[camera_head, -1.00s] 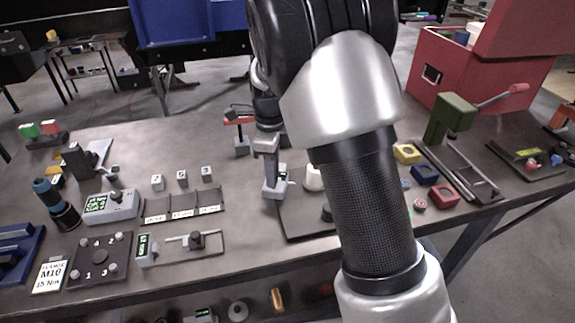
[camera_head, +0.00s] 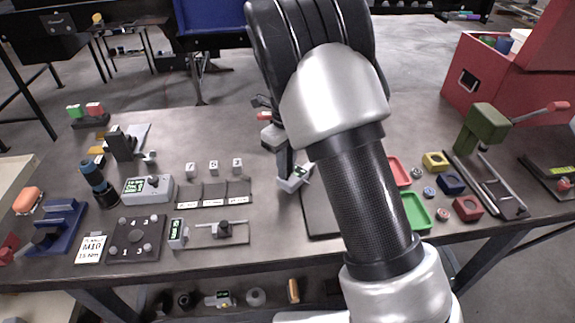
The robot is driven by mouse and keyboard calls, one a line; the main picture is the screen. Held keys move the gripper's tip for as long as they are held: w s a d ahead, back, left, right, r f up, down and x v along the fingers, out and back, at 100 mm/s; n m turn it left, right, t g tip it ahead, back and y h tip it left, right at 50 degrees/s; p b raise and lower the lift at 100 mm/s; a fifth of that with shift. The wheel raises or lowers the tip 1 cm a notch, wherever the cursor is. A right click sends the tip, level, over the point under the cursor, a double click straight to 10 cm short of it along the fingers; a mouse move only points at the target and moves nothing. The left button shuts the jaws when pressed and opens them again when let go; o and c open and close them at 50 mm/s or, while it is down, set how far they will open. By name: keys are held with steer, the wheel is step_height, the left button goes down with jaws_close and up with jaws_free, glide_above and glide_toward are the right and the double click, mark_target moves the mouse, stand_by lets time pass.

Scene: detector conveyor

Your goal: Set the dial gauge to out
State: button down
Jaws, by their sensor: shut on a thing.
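My gripper (camera_head: 287,172) is in the middle of the table, left of my arm. It is shut on a small light-grey block with a dark marked face (camera_head: 298,178), which is tilted. The block is at the left edge of the dark plate (camera_head: 318,218), which my arm partly covers. I cannot tell if the block touches the table or if it is the dial gauge. No round dial reads clearly. A grey gauge-like slide with a green display (camera_head: 178,232) lies on the left. No "out" label can be read.
Left of my gripper are a labelled dark tray (camera_head: 214,193), several numbered blocks (camera_head: 214,168) and a grey tester (camera_head: 147,189). Right of my arm are a green tray (camera_head: 415,212), coloured blocks and a green lever press (camera_head: 484,127). Bare table lies behind the numbered blocks.

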steer(key=shift+w, duration=0.1)
steer(key=c, duration=1.6)
jaws_free()
steer(key=shift+r, duration=0.15)
step_height(320, 180, up, 17)
steer(key=shift+r, duration=0.1)
steer(key=s+d+r+n+t+y, duration=0.1)
steer(key=s+d+r+n, duration=0.5)
steer(key=s+d+n, duration=0.15)
steer(key=s+d+n+t, duration=0.1)
steer(key=s+d+n, duration=0.1)
steer(key=s+n, duration=0.4)
steer(key=s+d+n+t, duration=0.2)
steer(key=s+n, duration=0.4)
steer(key=s, duration=0.1)
steer(key=s+d+f+n+t+h, duration=0.1)
steer(key=s+d+n, duration=0.1)
steer(key=s+n, duration=0.5)
steer(key=shift+f+t, duration=0.1)
steer(key=shift+t, duration=0.2)
